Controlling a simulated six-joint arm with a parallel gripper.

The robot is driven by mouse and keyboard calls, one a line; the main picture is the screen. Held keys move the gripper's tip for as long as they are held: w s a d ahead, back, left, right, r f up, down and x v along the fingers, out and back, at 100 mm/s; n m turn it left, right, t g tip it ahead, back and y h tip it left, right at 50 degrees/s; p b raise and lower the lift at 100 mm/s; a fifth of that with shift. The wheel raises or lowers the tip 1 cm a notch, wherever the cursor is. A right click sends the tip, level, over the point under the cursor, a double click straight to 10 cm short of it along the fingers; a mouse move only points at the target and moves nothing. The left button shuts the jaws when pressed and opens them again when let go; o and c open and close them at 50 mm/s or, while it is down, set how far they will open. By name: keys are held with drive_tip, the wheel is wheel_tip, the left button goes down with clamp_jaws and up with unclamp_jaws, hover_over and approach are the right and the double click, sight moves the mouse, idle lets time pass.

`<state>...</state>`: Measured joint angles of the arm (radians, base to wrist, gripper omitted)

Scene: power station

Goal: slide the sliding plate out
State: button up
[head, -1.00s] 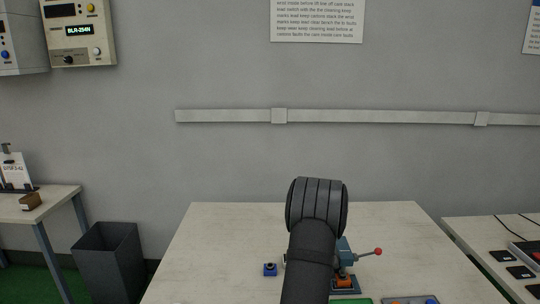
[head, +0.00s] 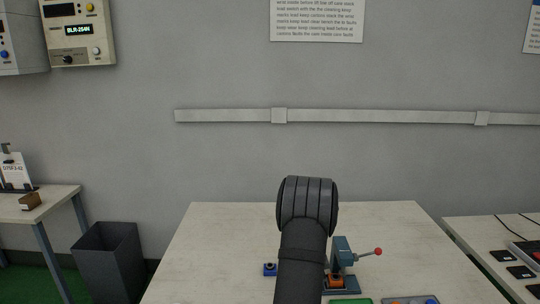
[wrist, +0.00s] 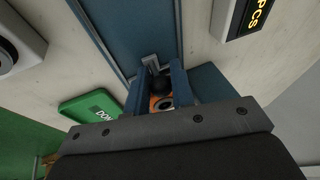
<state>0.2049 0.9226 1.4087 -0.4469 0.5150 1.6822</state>
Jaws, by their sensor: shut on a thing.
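A blue press-like device (head: 341,250) with a red ball on its lever (head: 378,251) stands on the middle table. An orange part (head: 336,281) sits low at its base, partly behind my arm. My gripper (wrist: 160,86) is shut on a black knob (wrist: 160,85) in front of a small grey bracket (wrist: 151,64). The knob seems to belong to the sliding plate, whose outline I cannot make out. In the head view my arm hides the gripper.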

drive_tip(key=shift+w+a+r, duration=0.1)
drive_tip(key=shift+a, duration=2)
drive_tip(key=shift+w+a+r, duration=0.1)
drive_tip(key=shift+a, duration=2)
drive_tip(key=o, duration=0.4)
drive_tip(key=shift+a, duration=0.1)
drive_tip(key=o, duration=1.1)
drive_tip(key=shift+s+f, duration=0.15)
drive_tip(key=shift+s, duration=0.05)
drive_tip(key=shift+r, duration=3.55)
